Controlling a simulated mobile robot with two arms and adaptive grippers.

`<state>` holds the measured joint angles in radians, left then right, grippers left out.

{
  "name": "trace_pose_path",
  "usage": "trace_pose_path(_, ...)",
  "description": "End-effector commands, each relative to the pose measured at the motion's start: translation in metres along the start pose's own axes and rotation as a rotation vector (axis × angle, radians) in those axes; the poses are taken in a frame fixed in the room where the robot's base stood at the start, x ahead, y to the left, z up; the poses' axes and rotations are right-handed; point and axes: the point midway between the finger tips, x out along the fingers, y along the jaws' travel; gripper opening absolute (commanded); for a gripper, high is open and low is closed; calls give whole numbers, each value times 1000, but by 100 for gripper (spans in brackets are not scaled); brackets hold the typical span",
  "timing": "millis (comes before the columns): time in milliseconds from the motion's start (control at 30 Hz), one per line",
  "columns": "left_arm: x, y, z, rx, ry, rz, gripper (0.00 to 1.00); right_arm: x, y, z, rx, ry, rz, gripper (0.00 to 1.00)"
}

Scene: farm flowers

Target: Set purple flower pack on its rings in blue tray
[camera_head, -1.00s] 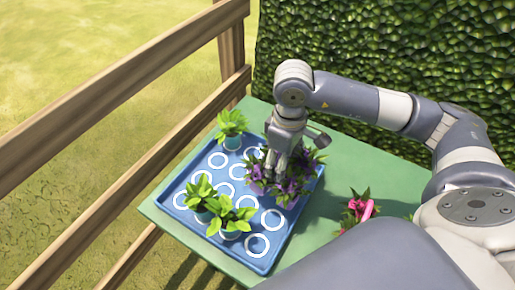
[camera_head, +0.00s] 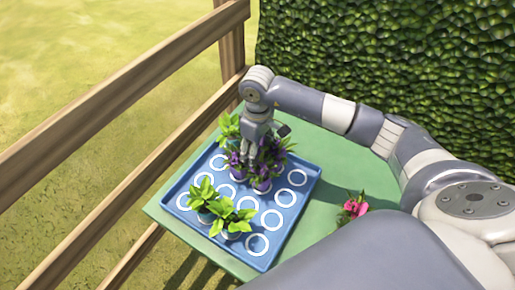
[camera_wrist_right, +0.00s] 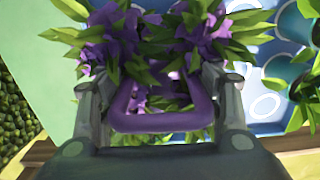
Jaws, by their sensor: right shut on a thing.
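The purple flower pack (camera_head: 265,180) has purple blooms and green leaves. My right gripper (camera_head: 246,160) is shut on its purple handle, which shows between the fingers in the right wrist view (camera_wrist_right: 165,115). The pack is over the blue tray (camera_head: 288,225), in its upper middle part. I cannot tell whether its pots touch the tray. The tray has white rings, with bare ones to the right of the pack and along the front. My left gripper is not in view.
Green leafy plants (camera_head: 232,220) stand in the tray's front part, and another (camera_head: 229,127) stands at its back corner, close to the pack. A pink flower (camera_head: 354,208) is on the green table (camera_head: 320,230) to the right. A wooden fence (camera_head: 100,120) and a hedge (camera_head: 400,80) border the table.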

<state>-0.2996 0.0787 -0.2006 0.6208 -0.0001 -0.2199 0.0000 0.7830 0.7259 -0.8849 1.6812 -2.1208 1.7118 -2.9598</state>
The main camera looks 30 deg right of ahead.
Motion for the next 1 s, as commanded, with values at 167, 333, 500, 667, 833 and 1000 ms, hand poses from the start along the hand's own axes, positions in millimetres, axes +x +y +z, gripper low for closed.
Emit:
trace_pose_path(167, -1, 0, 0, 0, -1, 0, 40, 3, 1, 0, 0, 2, 2, 0)
trace_pose_path(333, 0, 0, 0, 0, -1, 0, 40, 4, 0, 0, 0, 2, 1, 0)
trace_pose_path(500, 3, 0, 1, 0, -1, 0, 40, 6, 0, 0, 0, 0, 1, 71)
trace_pose_path(667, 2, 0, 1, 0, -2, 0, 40, 6, 0, 0, 0, -1, 0, 79)
trace_pose_path(833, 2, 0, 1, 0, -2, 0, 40, -4, 1, -1, 0, 4, 2, 80)
trace_pose_path(1000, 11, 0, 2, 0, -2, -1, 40, -38, 2, -2, 0, 7, 6, 80)
